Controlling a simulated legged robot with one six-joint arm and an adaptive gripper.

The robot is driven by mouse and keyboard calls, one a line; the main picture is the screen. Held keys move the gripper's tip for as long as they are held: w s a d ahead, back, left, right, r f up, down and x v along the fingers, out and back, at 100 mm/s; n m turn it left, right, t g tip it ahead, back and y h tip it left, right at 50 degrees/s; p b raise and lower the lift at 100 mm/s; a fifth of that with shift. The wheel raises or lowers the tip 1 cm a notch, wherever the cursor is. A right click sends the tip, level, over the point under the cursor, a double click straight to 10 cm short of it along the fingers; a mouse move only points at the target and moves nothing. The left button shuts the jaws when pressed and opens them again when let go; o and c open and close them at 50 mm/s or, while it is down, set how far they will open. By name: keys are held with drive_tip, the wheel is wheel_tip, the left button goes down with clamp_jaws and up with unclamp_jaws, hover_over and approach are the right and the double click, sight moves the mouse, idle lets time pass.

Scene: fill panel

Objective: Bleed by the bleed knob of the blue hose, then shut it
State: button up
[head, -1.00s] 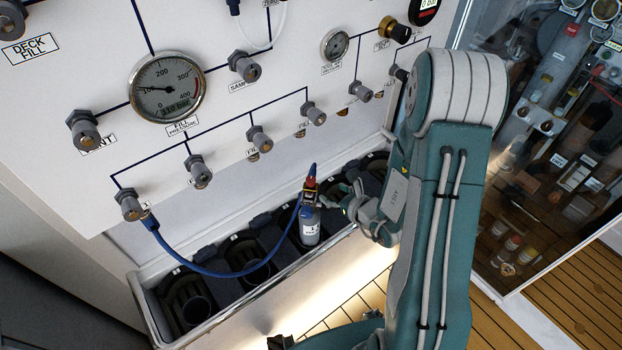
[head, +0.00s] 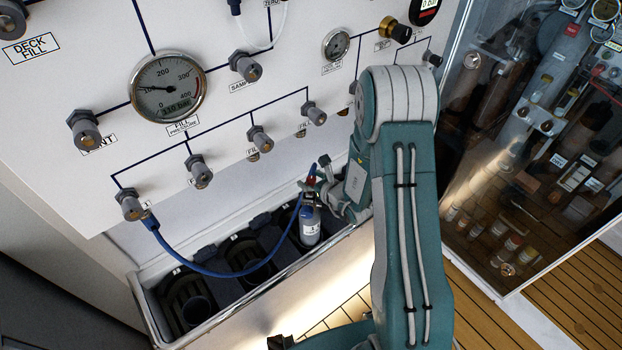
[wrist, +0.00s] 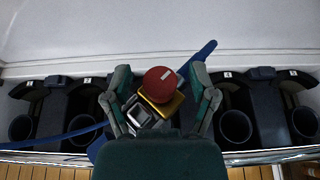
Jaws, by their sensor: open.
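The blue hose (head: 215,273) runs from the leftmost lower valve (head: 130,205) on the panel, sagging, to the top of a grey cylinder (head: 310,228) in the rack. A round red knob (wrist: 160,84) with a white mark sits at the hose's cylinder end, above a yellow part (wrist: 172,104). My gripper (wrist: 160,76) is open, with one finger on each side of the red knob. I cannot tell whether either finger touches it. In the head view my gripper (head: 316,180) is at the cylinder top and partly hides the fitting.
The white panel carries a large fill gauge (head: 167,88), a small gauge (head: 337,44) and several valves. The rack (head: 170,327) has several empty round sockets beside the cylinder. A glass cabinet (head: 540,130) stands to the right.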

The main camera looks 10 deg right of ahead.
clamp_jaws()
drive_tip(key=shift+n+y, duration=0.3)
drive_tip(key=n+g+y, duration=0.2)
drive_tip(key=n+y, duration=0.1)
drive_tip(key=shift+d, duration=0.1)
drive_tip(key=n+g+y, duration=0.4)
drive_tip(key=n+g, duration=0.1)
drive_tip(key=shift+n+g, duration=0.3)
drive_tip(key=shift+n, duration=0.1)
drive_tip(key=n+g, duration=0.4)
drive_tip(key=g, duration=0.1)
drive_tip(key=shift+f+n+y, duration=0.1)
drive_tip(key=shift+n+y, duration=0.2)
drive_tip(key=shift+y, duration=0.1)
drive_tip(key=shift+n+g+h, duration=0.4)
drive_tip(key=shift+n+g, duration=1.5)
drive_tip(key=shift+g, duration=0.7)
